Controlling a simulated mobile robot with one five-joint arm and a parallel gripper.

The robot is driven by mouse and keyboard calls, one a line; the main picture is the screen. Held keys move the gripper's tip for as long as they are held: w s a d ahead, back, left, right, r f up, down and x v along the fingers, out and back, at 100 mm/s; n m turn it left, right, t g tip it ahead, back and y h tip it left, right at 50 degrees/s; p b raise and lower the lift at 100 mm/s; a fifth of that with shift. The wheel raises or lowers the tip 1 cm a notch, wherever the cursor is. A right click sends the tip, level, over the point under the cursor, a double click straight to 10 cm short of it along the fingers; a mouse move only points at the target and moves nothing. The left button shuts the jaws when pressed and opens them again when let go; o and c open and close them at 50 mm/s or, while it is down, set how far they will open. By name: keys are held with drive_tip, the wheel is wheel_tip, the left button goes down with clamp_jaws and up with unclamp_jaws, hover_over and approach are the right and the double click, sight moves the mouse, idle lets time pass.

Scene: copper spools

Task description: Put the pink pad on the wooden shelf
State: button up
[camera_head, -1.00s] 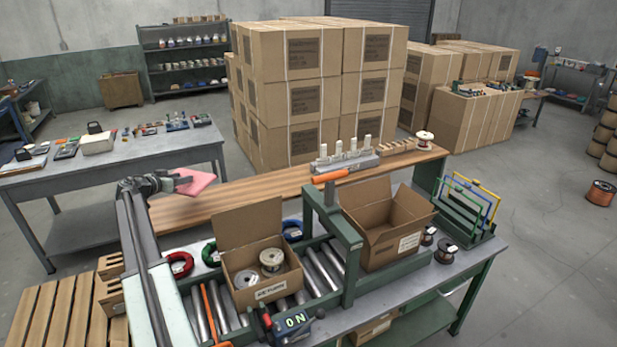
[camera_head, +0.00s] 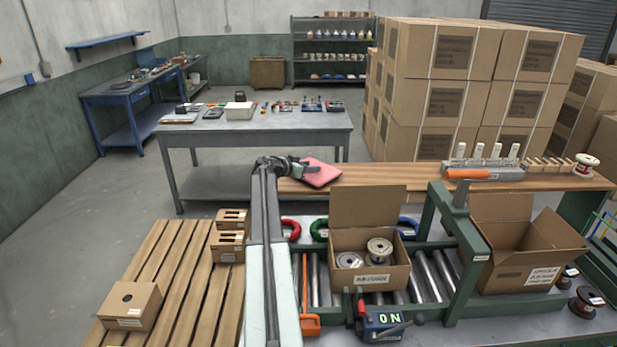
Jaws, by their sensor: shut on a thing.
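The pink pad (camera_head: 322,174) is a flat pink piece held at the end of my arm. My gripper (camera_head: 304,168) is shut on its left edge. The pad appears over the left end of the wooden shelf (camera_head: 390,180), a long brown plank behind the roller bench. I cannot tell whether the pad touches the plank or hangs above it. The jaws' fingertips are partly hidden by the pad.
A grey rack with white pegs (camera_head: 485,168) and a spool (camera_head: 586,164) stand on the plank's right part. An open box with spools (camera_head: 370,270) and a green frame (camera_head: 455,250) stand in front. A grey table (camera_head: 250,128) lies behind. The plank's middle is clear.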

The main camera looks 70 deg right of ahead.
drive_tip(key=shift+f, duration=0.7)
drive_tip(key=shift+r, duration=0.25)
drive_tip(key=shift+f, duration=0.3)
drive_tip(key=o, duration=1.3)
drive_tip(key=shift+r, duration=0.1)
drive_tip(key=shift+r, duration=0.15)
drive_tip(key=shift+w+a+r+p, duration=0.1)
drive_tip(key=shift+a+r+p, duration=0.15)
drive_tip(key=shift+a+p, duration=0.1)
drive_tip(key=p+v, duration=0.3)
drive_tip(key=v, duration=0.8)
drive_tip(key=shift+w+a+p, duration=0.1)
drive_tip(key=shift+p, duration=0.25)
